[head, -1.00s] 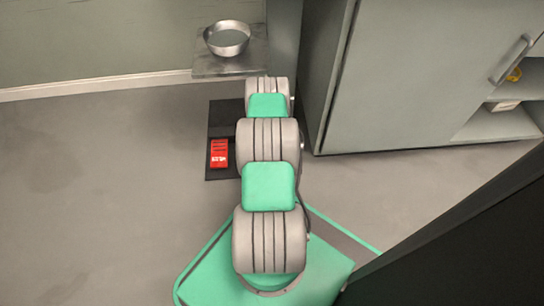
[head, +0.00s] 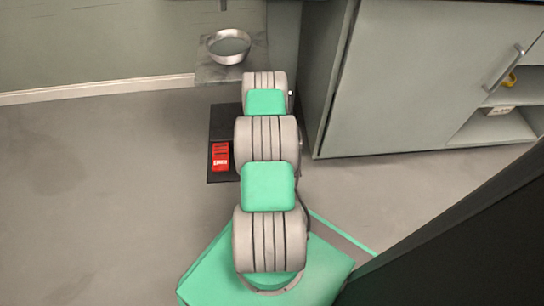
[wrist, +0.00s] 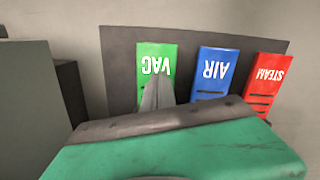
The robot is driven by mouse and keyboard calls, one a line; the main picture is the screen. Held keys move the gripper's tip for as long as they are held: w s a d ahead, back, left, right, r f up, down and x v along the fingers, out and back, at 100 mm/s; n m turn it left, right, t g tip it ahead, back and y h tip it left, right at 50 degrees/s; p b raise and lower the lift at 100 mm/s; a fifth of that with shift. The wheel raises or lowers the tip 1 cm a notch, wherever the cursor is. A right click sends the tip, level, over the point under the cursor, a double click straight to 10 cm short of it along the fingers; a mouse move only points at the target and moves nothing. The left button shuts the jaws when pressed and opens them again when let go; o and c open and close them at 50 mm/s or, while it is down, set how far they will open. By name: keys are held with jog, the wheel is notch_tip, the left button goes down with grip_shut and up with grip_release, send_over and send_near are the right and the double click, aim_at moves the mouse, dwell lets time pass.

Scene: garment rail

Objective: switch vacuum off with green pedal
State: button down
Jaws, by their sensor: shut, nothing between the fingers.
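The green pedal (wrist: 157,62), marked VAC, is on a dark plate (wrist: 122,70) in the wrist view, its label upside down. The closed fingers of my gripper (wrist: 157,92) point at it and cover its lower middle. I cannot tell whether the tips touch it or whether it is pressed. The blue AIR pedal (wrist: 213,72) and the red STEAM pedal (wrist: 263,82) are to its right. In the head view, only the red pedal (head: 220,157) shows on the plate (head: 222,118); my arm hides the green and blue ones and my gripper.
A round metal bowl (head: 229,47) is at the back, above the plate's far end. A grey cabinet (head: 410,80) with open shelves (head: 495,125) stands to the right of my arm. The floor (head: 110,190) at left is clear.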

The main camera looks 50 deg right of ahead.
jog(key=s+a+r+p, duration=0.6)
jog(key=s+a+r, duration=0.2)
jog(key=a, duration=0.1)
jog(key=shift+s, duration=0.2)
jog(key=shift+a, duration=0.1)
jog(key=w+a+r+n+t+p, duration=0.1)
jog(key=w+a+r+p, duration=0.4)
jog(key=r, duration=0.9)
jog(key=w+a+r+n+h+p, duration=0.1)
jog(key=w+a+r+p, duration=0.4)
jog(key=r, duration=0.9)
jog(key=w+a+r+n+t+p, duration=0.15)
jog(key=w+r+p, duration=0.4)
jog(key=r, duration=0.85)
jog(key=s+a+r+n+p, duration=0.1)
jog(key=s+a+r+p, duration=0.2)
jog(key=r, duration=0.8)
jog(key=s+a+r+n+t+p, duration=0.1)
jog(key=s+a+r+p, duration=0.2)
jog(key=a+r+p, duration=0.5)
jog(key=s+a+r+n+p, duration=0.1)
jog(key=s+a+r+p, duration=0.2)
jog(key=a+r+p, duration=0.3)
jog(key=a+r, duration=0.4)
jog(key=r, duration=0.4)
jog(key=shift+s+t, duration=0.35)
